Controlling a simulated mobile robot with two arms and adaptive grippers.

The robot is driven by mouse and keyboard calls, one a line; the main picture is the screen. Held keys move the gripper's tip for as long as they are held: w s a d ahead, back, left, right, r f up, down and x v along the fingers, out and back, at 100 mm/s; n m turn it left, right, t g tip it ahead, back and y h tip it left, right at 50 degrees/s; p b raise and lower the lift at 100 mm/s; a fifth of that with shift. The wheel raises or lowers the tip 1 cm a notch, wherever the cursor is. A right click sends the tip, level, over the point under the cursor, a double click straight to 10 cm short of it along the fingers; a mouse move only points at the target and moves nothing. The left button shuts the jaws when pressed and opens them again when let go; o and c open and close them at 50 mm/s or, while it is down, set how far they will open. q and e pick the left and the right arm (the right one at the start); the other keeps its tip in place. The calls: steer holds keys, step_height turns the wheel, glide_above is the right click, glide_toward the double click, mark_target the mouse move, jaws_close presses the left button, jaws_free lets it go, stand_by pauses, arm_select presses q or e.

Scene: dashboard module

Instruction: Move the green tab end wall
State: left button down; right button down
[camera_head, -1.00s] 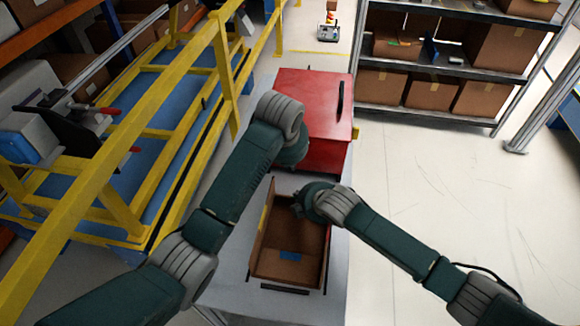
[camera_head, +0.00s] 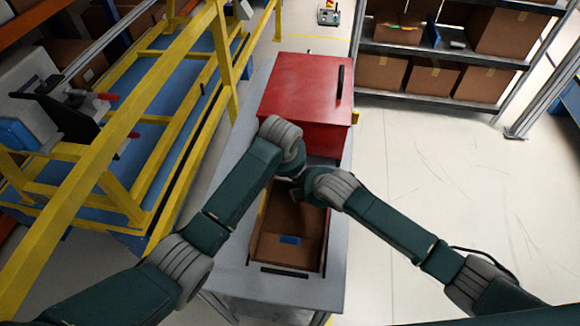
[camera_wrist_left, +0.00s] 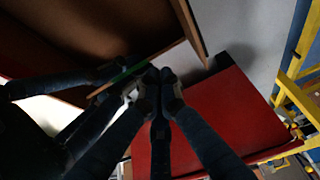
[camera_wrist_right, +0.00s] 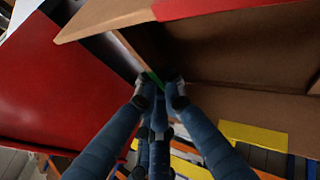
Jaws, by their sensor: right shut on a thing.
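An open brown cardboard box (camera_head: 285,247) stands on the grey table, with a blue tab (camera_head: 290,240) at its near end. Its far end is mostly hidden by my arms. The green tab (camera_wrist_left: 122,75) shows as a thin strip on a box edge in the left wrist view, and beside the fingertips in the right wrist view (camera_wrist_right: 153,79). My right gripper (camera_wrist_right: 161,94) is shut on the green tab end wall. My left gripper (camera_wrist_left: 158,88) is close beside that wall, its fingertips near each other; I cannot tell whether it is closed.
A red box (camera_head: 308,95) stands on the table just beyond the carton. A yellow frame (camera_head: 170,130) stands close on the left. A shelf (camera_head: 440,60) with cartons is at the back right. The floor on the right is clear.

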arm_select(q)
steer(key=shift+s+a+f, duration=0.15)
steer(key=shift+s+f, duration=0.2)
steer(key=shift+s, duration=0.25)
arm_select(e)
steer(key=c, duration=1.8)
jaws_free()
steer(key=shift+c, duration=0.2)
steer(key=shift+r, duration=0.1)
